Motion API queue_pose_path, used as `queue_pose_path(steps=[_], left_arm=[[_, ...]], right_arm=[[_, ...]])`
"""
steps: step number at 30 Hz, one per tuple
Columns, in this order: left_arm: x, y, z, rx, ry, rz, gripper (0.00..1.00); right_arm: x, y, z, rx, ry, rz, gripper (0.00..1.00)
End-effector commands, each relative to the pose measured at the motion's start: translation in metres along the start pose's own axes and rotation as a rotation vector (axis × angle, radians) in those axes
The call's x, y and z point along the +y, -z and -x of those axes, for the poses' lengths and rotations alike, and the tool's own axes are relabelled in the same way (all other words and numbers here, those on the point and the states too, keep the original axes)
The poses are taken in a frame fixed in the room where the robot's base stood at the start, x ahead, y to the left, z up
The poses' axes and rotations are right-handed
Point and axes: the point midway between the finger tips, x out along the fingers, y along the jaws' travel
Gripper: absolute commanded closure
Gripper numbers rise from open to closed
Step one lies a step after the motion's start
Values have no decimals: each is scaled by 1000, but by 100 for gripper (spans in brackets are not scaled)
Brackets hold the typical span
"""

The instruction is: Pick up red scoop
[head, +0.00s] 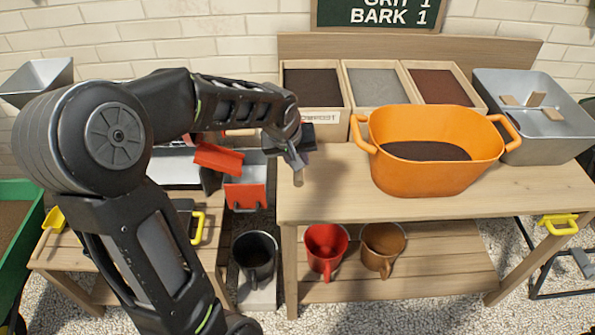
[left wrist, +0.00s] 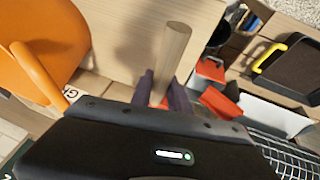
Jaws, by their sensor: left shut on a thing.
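My left gripper (head: 292,158) is beside the left front edge of the potting bench. It is shut on a round wooden handle (head: 298,179), which also shows between the fingers in the left wrist view (left wrist: 172,55). The far end of this handle is hidden by the gripper, so I cannot tell which tool head it belongs to. One red scoop part (head: 218,158) is left of the gripper and another red piece (head: 245,196) hangs lower. Red pieces also show right of the fingers in the left wrist view (left wrist: 210,70). My right gripper is not in view.
An orange tub (head: 437,178) with dark soil stands on the bench (head: 330,190). Behind it are bins of compost (head: 312,88), grey grit (head: 376,86) and red-brown bark (head: 438,86). A metal bin (head: 560,130) is at right. Red (head: 325,250) and brown (head: 382,248) pots stand on the lower shelf.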

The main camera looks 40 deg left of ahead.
Motion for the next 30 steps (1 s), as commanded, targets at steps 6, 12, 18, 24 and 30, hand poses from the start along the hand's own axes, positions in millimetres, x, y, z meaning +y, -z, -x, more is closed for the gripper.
queue_pose_path(steps=[6,12,18,24,30], left_arm=[[4,8,18,2,-1,0,100],[4,8,19,1,-1,0,100],[4,8,19,1,0,0,100],[4,8,19,1,0,0,100],[4,8,19,1,0,0,100]], right_arm=[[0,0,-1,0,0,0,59],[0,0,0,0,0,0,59],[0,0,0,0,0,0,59],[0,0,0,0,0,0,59],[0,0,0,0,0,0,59]])
